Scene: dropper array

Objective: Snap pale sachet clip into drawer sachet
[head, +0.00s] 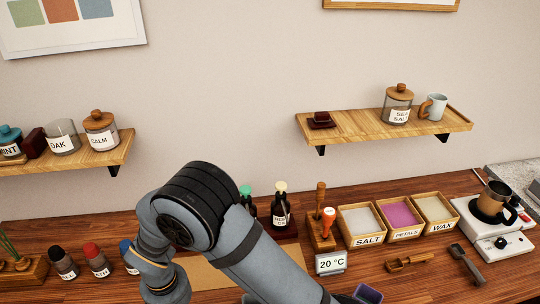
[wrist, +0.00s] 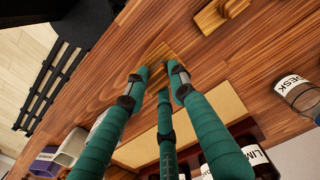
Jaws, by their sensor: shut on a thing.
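My gripper (wrist: 158,75) shows in the wrist view with green banded fingers and grey tips. The tips close around a small light-brown wooden piece (wrist: 157,52), which blends with the table's grain; it looks like the pale sachet clip. The fingers hide part of it, and I cannot tell its exact shape or its height over the wood. In the head view my arm covers the middle front, and my gripper is not visible. I cannot make out the drawer or its sachet in either view.
In the wrist view, a wooden block (wrist: 220,14) lies beyond the fingertips, and a labelled jar (wrist: 298,95) stands at right. A tan mat (wrist: 215,112) lies below. In the head view, wooden bins (head: 362,238), a temperature display (head: 331,264) and a scoop (head: 408,262) stand at right.

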